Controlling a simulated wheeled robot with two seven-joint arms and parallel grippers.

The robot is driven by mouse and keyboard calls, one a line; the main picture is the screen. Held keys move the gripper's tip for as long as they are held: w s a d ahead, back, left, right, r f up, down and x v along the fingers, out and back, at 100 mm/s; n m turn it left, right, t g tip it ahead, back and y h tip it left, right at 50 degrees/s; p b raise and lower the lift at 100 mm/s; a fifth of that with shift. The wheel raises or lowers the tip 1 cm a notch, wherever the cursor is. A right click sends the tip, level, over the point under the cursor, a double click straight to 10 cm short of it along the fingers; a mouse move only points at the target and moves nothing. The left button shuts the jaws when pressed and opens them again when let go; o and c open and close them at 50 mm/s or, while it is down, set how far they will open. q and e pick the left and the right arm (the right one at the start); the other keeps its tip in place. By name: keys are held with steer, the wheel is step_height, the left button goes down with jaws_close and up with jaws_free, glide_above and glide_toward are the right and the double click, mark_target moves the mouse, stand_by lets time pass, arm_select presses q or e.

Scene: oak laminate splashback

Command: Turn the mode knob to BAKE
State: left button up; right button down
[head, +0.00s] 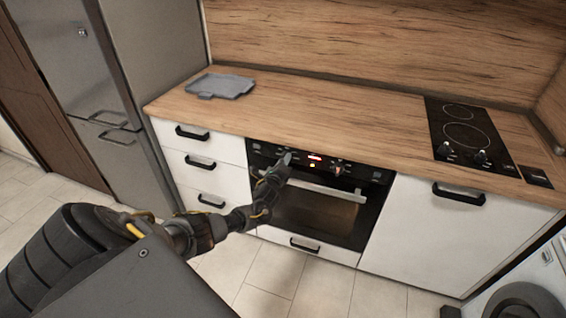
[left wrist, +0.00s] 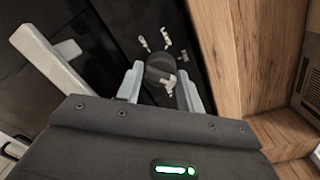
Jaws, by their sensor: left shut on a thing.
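The oven (head: 320,205) is built in under the wooden counter, with a black control panel along its top. My left gripper (head: 284,160) reaches the left part of this panel in the head view. In the left wrist view a round dark mode knob (left wrist: 160,70) with a pale mark sits between the two light fingers of my left gripper (left wrist: 160,82), which is shut on it. Small pale markings (left wrist: 165,40) lie around the knob on the panel; they are too blurred to read. In the head view the gripper hides this knob. My right gripper is not in view.
The oven's pale handle bar (left wrist: 50,60) runs close beside the gripper. Another knob (head: 338,170) and a lit red display (head: 315,157) are on the panel. A grey board (head: 220,86) lies on the counter (head: 300,105), and a black hob (head: 465,135) is at the right.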

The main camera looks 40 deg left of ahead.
arm_select(q)
steer(key=shift+d, duration=0.1)
steer(key=o, duration=1)
steer(key=v, duration=1)
steer(key=shift+s+d+p, duration=0.2)
steer(key=shift+s+p, duration=0.15)
steer(key=shift+p, duration=0.05)
